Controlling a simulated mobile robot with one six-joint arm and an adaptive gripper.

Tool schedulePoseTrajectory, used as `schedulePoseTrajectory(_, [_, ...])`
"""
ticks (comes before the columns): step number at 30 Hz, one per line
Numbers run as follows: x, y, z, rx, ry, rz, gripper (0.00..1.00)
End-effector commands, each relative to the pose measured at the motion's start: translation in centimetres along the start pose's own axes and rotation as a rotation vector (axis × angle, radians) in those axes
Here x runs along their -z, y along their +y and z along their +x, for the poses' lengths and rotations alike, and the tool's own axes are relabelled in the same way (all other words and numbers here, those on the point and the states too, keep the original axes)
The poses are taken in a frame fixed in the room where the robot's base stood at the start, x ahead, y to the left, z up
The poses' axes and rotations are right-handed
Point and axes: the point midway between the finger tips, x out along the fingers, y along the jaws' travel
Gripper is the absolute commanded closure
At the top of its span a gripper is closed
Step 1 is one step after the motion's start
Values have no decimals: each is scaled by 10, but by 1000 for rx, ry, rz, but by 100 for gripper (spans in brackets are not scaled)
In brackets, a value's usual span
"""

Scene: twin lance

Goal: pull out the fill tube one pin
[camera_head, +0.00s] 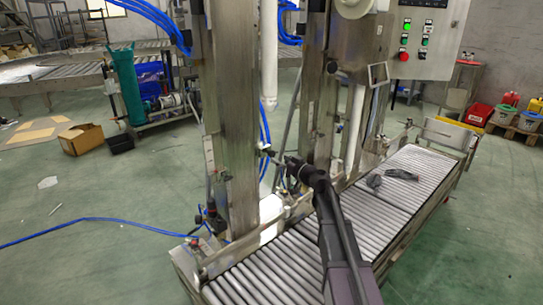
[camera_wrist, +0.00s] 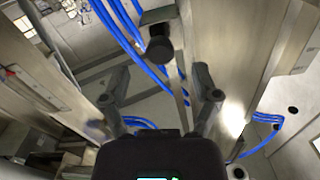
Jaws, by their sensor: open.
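A black round knob (camera_wrist: 160,47), which looks like the pin's head, sits ahead of my gripper in the wrist view, near a steel bracket. My gripper (camera_wrist: 162,82) is open, with one finger on each side and nothing between them. The knob lies beyond the fingertips, roughly centred between them. In the head view my gripper (camera_head: 273,154) is beside the left steel column (camera_head: 229,120), close to a small dark fitting (camera_head: 264,149); I cannot tell whether they touch. A white tube (camera_head: 269,60) hangs just right of that column.
Blue hoses (camera_wrist: 125,35) run close to the knob and fingers. A second steel column (camera_head: 318,90) with a dark knob (camera_head: 332,66) stands to the right. A roller conveyor (camera_head: 405,185) runs below my arm. A control panel (camera_head: 424,40) is at upper right.

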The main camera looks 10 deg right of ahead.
Motion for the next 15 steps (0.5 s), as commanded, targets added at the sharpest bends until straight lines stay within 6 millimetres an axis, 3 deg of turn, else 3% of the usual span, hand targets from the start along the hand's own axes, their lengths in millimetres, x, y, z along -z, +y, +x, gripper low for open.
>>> schedulePoseTrajectory(6, [0, 1, 33, 1, 0, 0, 21])
schedulePoseTrajectory(15, [0, 0, 51, 0, 0, 0, 21])
